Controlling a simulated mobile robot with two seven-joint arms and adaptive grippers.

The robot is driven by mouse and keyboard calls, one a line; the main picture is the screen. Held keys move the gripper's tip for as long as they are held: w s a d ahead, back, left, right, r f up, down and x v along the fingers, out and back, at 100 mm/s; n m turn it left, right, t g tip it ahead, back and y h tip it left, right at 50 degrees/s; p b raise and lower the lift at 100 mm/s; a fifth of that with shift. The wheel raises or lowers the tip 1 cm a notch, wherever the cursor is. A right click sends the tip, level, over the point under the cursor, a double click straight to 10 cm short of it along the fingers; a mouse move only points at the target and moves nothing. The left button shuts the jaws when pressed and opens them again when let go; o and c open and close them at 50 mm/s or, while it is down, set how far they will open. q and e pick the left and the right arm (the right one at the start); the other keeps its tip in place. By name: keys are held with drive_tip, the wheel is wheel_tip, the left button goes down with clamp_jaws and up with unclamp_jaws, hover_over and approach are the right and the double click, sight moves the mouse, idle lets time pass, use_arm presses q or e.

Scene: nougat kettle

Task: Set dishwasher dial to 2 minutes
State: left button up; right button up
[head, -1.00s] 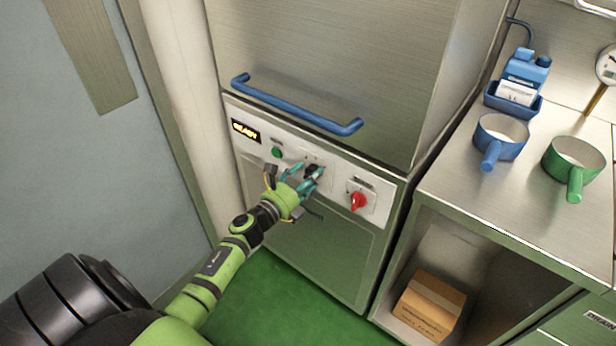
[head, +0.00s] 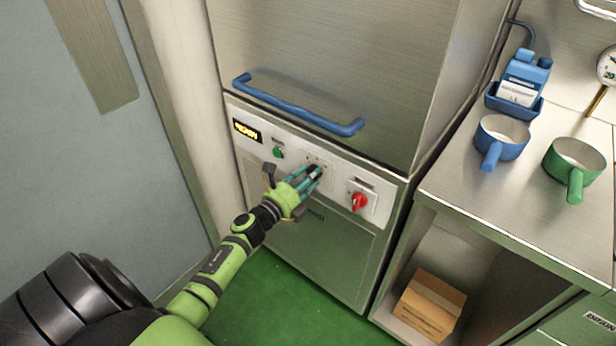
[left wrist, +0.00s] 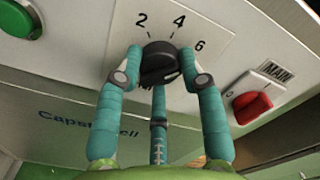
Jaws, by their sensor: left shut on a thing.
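The dishwasher (head: 330,240) has a light control panel below its blue handle. The black dial (left wrist: 158,62) sits on a white plate marked 2, 4 and 6 in the left wrist view. The 2 is up and left of the dial, the 4 up and right, the 6 at right. My left gripper (head: 314,172) is at the panel in the head view. Its teal fingers are shut on the dial, with one on each side and a third below it. The fingers partly hide the dial, and I cannot tell which mark it points to. My right gripper is not in view.
A green button (head: 278,152) and a lit display (head: 246,131) are left of the dial. A red main switch (head: 358,202) is close on its right. The blue handle (head: 296,108) juts out above. A steel counter with pots stands at right.

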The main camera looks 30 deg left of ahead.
use_arm(q)
drive_tip(key=shift+n+p, duration=1.9)
drive_tip(key=shift+n, duration=6.3)
drive_tip(key=o, duration=1.1)
drive_tip(key=shift+d, duration=0.1)
drive_tip(key=shift+o, duration=0.2)
drive_tip(key=s+a, duration=0.1)
drive_tip(key=s, duration=1.1)
